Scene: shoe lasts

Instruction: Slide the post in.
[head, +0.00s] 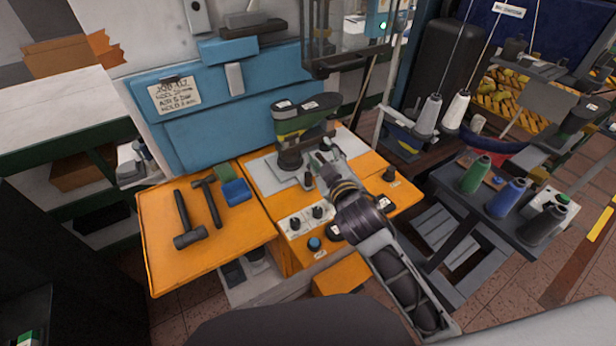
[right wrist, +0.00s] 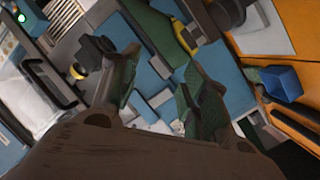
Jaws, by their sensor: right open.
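A dark shoe last (head: 300,118) with a green and yellow band and pale patches on top stands over a grey plate on the orange bench. A dark round stand (head: 289,160) is below it. I cannot tell for certain which part is the post. My right gripper (head: 318,160) is just right of the stand, partly in front of it, and my arm hides some of the bench. In the right wrist view its two fingers (right wrist: 160,98) are apart with nothing held between them. Contact with the last or stand cannot be told. My left gripper is not in view.
Knobs stand on the control panel (head: 299,226) in front. A blue panel (head: 235,110) rises behind. Thread spools (head: 476,174) stand on a table at right.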

